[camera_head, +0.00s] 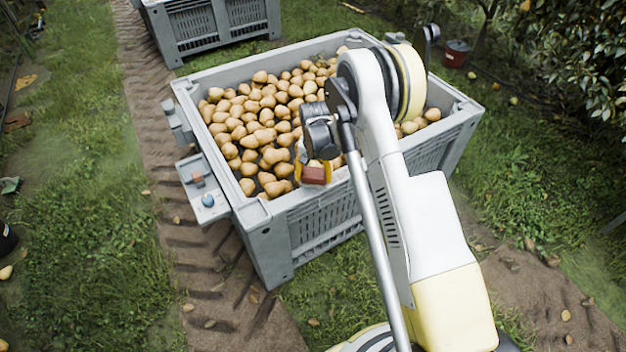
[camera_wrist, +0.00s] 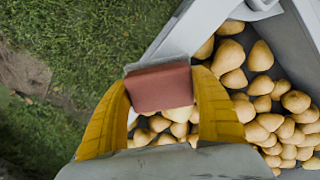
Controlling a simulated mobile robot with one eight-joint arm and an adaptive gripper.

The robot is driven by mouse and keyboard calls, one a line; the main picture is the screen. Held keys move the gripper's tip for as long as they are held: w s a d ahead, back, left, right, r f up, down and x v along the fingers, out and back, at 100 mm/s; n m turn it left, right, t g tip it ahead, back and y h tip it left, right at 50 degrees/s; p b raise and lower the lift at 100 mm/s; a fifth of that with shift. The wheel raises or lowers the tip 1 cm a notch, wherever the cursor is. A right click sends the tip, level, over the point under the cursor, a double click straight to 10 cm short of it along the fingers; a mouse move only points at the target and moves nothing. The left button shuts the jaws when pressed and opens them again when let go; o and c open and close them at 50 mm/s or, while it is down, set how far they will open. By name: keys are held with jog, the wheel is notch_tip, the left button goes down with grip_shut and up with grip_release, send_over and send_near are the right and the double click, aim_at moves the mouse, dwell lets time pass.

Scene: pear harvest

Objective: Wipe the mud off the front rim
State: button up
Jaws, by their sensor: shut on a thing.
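A grey plastic crate (camera_head: 290,212) full of yellow-brown pears stands in the middle of the head view. Its front rim runs up to the right along the near side and is partly hidden by my arm. My gripper (camera_head: 312,170) has yellow fingers shut on a red-brown block (camera_head: 314,175), just at the inner side of the front rim. In the wrist view the block (camera_wrist: 160,87) sits between the fingertips (camera_wrist: 165,95), over the crate's grey rim (camera_wrist: 188,30). I cannot tell whether the block touches the rim. I can make out no mud on the visible rim.
A small grey side tray (camera_head: 203,190) on the crate's left holds a blue item (camera_head: 208,200) and a small reddish item (camera_head: 197,177). A second crate (camera_head: 205,45) stands behind. A dark red bucket (camera_head: 456,54) stands at the back right. Grass and a muddy track surround the crate.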

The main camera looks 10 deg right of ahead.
aim_at(315, 173)
jog(key=shift+r+p, duration=0.85)
jog(key=shift+r, duration=1.3)
jog(key=shift+d, duration=0.15)
